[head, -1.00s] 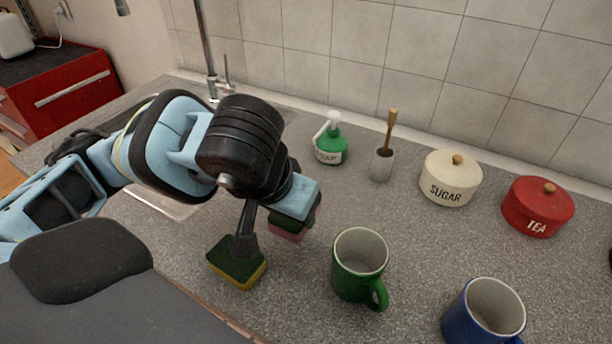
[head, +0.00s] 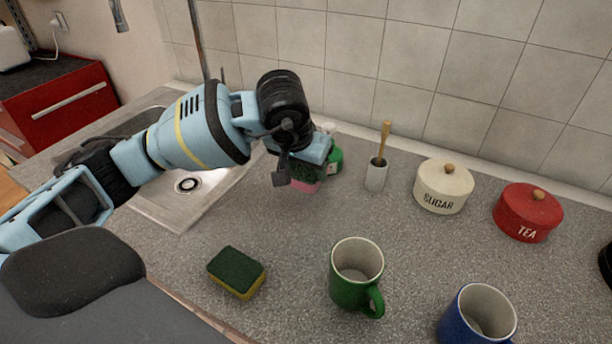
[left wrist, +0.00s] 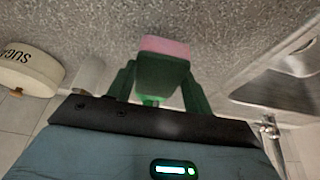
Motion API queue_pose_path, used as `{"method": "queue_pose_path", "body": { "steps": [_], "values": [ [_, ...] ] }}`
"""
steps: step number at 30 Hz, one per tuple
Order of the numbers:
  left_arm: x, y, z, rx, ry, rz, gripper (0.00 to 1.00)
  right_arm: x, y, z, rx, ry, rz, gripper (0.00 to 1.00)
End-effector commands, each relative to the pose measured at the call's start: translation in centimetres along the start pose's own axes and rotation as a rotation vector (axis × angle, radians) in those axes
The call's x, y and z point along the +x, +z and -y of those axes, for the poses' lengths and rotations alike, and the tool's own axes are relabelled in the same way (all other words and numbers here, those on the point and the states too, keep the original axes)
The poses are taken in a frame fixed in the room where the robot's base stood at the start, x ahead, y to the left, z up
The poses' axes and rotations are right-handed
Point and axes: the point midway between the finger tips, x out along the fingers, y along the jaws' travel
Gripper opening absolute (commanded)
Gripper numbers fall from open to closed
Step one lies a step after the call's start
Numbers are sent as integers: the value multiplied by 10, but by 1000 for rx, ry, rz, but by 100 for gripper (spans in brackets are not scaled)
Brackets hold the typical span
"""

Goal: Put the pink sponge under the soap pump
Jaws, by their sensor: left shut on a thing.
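My left gripper (head: 300,172) is shut on the pink sponge (head: 306,186), which has a dark green scouring side. The sponge also shows between the fingers in the left wrist view (left wrist: 166,46), its pink side at the top. The gripper is at the back of the counter, just in front and left of the soap pump (head: 336,160). The pump is a green bottle, mostly hidden behind the gripper in the head view. I cannot tell whether the sponge touches the counter or the pump. My right gripper is not in view.
A green and yellow sponge (head: 236,272), a green mug (head: 352,290) and a blue mug (head: 478,318) stand nearer. A brush holder (head: 376,176), sugar pot (head: 442,188) and tea pot (head: 527,214) stand right of the pump. The sink (head: 185,205) is left.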

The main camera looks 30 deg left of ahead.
Motion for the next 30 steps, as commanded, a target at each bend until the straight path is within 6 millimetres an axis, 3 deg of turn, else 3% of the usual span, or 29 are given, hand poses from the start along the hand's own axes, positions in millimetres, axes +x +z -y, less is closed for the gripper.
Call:
{"method": "queue_pose_path", "body": {
  "steps": [7, 15, 26, 27, 30],
  "values": [
    [5, -8, 3, -2, -1, 0, 27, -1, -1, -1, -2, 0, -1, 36],
    [35, 6, 2, 0, -1, -1, 27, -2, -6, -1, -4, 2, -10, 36],
    [40, 8, 3, 0, -1, 0, 27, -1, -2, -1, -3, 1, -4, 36],
    [40, 8, 3, 0, -1, 0, 52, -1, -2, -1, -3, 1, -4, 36],
    [39, 8, 3, 0, -1, 0, 65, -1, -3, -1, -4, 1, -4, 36]
  ]
}}
